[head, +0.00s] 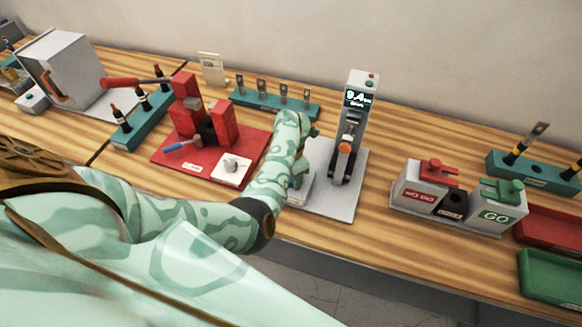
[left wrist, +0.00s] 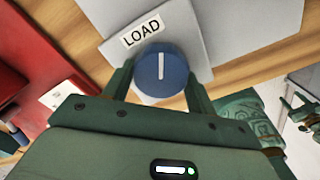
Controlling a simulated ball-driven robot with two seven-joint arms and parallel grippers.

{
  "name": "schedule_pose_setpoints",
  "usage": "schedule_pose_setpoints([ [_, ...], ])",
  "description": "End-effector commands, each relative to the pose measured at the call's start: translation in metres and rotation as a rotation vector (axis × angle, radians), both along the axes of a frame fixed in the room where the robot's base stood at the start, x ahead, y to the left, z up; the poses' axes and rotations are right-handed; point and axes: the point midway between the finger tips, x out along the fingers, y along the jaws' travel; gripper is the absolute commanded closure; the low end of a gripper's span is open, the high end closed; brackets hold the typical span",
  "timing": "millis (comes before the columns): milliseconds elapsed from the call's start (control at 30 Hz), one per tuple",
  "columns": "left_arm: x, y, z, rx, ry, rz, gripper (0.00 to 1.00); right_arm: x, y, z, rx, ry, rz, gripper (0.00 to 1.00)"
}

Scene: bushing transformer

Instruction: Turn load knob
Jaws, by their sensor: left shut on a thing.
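The load knob (left wrist: 161,72) is a round blue knob with a white line on its face, beside a LOAD label (left wrist: 142,31) on a grey box. In the left wrist view my left gripper (left wrist: 160,88) has a finger on each side of the knob and is shut on it. The white line runs nearly straight up and down in that view. In the head view my left gripper (head: 299,180) is at the grey box in front of the tester (head: 353,125), and the knob is hidden behind it. The tester display reads about 9.4.
A red fixture board (head: 255,140) stands left of my left arm. A NO GO and GO station (head: 455,197) and red and green trays (head: 550,275) are at the right. Teal racks (head: 275,102) stand behind. A dark green part, perhaps my right gripper (left wrist: 300,112), shows at the wrist view's right edge.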

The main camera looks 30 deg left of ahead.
Motion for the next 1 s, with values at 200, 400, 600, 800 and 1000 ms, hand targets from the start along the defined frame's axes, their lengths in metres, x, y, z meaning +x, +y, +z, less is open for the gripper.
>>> schedule_pose_setpoints([
  [200,0.002,0.0,0.002,-0.001,-0.004,0.001,0.21,0.0,0.0,0.0,0.0,0.0,0.0,0.47],
  [400,0.001,0.0,0.001,0.0,-0.002,0.001,0.21,0.0,0.0,0.0,0.0,0.0,0.001,0.47],
  [600,0.001,0.0,0.012,0.002,-0.003,0.0,0.21,0.0,0.0,0.005,0.0,0.0,0.001,0.47],
  [800,0.001,0.0,0.059,0.002,-0.005,0.002,0.21,0.001,0.0,0.021,0.0,-0.002,0.001,0.47],
  [1000,0.002,0.0,0.115,0.0,-0.007,0.003,0.21,0.001,0.0,0.037,0.0,-0.003,0.001,0.47],
])
